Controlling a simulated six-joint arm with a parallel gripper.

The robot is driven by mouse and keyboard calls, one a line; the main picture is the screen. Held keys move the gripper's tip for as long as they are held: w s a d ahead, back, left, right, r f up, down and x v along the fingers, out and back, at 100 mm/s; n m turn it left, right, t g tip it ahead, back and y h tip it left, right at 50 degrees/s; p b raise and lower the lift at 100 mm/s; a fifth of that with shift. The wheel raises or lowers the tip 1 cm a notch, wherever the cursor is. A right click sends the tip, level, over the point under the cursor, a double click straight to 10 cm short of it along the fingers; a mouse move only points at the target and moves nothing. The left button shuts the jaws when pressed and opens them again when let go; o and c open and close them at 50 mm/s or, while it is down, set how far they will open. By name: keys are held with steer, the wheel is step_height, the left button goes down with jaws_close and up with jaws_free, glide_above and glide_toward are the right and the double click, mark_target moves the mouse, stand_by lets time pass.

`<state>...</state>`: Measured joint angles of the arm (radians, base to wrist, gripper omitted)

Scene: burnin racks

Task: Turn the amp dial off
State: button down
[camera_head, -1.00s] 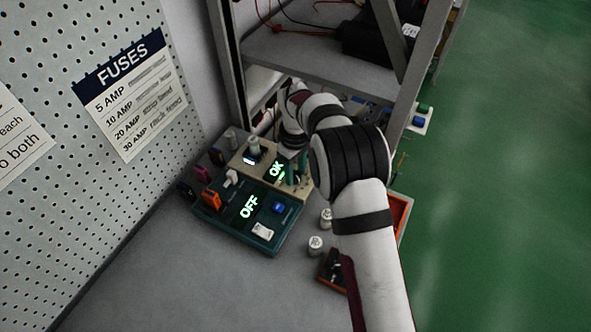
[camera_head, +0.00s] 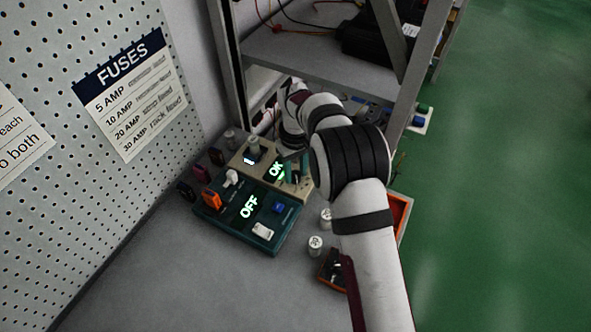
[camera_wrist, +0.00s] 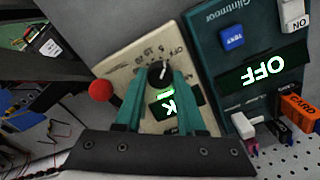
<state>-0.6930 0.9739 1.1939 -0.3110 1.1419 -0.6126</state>
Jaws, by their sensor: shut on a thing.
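The amp dial (camera_wrist: 159,74) is a small black round knob with a white pointer line, on a beige unit (camera_wrist: 121,70) with a printed number scale around it. My gripper (camera_wrist: 160,79) has its teal fingers closed on the sides of the dial in the wrist view. The unit's green display (camera_wrist: 162,108) is partly covered by the fingers. In the head view the beige unit (camera_head: 240,160) shows a lit OK, and my gripper (camera_head: 296,166) is at its right end. The dial is hidden there behind the gripper and arm.
A teal unit (camera_head: 277,237) with an OFF display and a white switch (camera_head: 263,231) stands beside the beige unit. A red ball knob (camera_wrist: 101,90) is close to the fingers. Fuses (camera_head: 211,201), small jars (camera_head: 315,245) and a rack post (camera_head: 232,85) stand around.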

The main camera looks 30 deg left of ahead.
mark_target(295, 175)
steer(key=shift+m, duration=1.1)
steer(key=c, duration=0.5)
jaws_free()
step_height(295, 175, up, 16)
